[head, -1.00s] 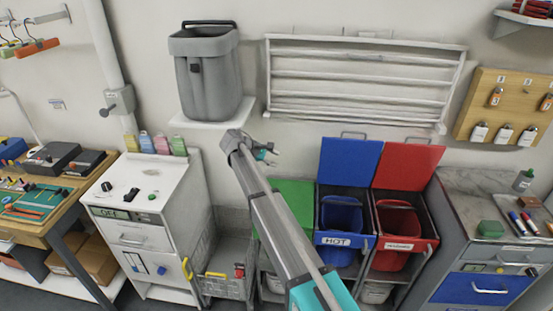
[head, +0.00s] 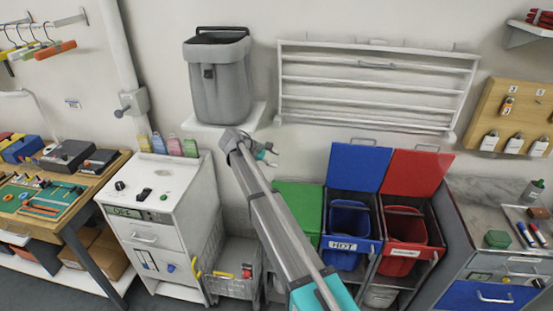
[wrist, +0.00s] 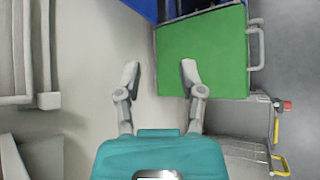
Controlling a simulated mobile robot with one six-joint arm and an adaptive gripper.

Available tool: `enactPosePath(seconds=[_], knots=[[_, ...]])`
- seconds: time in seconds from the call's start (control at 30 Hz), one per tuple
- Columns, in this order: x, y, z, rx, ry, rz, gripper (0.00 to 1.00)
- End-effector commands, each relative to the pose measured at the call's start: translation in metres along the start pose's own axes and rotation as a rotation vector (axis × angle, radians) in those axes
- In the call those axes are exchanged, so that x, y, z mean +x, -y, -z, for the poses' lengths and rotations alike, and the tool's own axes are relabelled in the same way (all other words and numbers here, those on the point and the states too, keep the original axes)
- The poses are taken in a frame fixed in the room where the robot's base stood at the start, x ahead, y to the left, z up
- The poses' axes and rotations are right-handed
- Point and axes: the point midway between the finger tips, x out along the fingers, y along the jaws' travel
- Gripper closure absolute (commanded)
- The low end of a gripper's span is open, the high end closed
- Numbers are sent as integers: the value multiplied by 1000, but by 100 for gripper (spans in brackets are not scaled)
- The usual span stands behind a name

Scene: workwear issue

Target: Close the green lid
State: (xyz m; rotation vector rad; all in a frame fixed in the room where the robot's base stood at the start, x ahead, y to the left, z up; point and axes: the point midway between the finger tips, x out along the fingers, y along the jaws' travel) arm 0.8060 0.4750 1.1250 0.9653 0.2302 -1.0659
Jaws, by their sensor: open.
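The green lid (head: 300,207) lies down over its bin, left of the raised blue lid, and looks closed. My arm hides part of it in the head view. In the wrist view the green lid (wrist: 203,52) shows as a flat panel with a pale handle (wrist: 256,48) on its right edge. My gripper (head: 266,151) is open and empty, high in front of the wall. In the wrist view my gripper (wrist: 160,72) has its fingers spread, the right fingertip overlapping the lid's left part in the picture. I see no clear contact.
The blue lid (head: 359,167) and red lid (head: 417,171) stand raised behind their open bins. A wire cart (head: 236,268) stands left of the green-lidded bin. A grey bin (head: 219,80) sits on a wall shelf (head: 255,116) near my gripper. A white rack (head: 377,87) hangs right.

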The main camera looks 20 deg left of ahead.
Motion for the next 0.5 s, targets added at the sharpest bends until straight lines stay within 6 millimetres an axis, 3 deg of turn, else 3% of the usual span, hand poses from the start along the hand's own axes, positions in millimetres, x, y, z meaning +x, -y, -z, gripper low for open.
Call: enactPosePath(seconds=[0.5], knots=[[-26, -3, -1, -1, 1, 1, 49]])
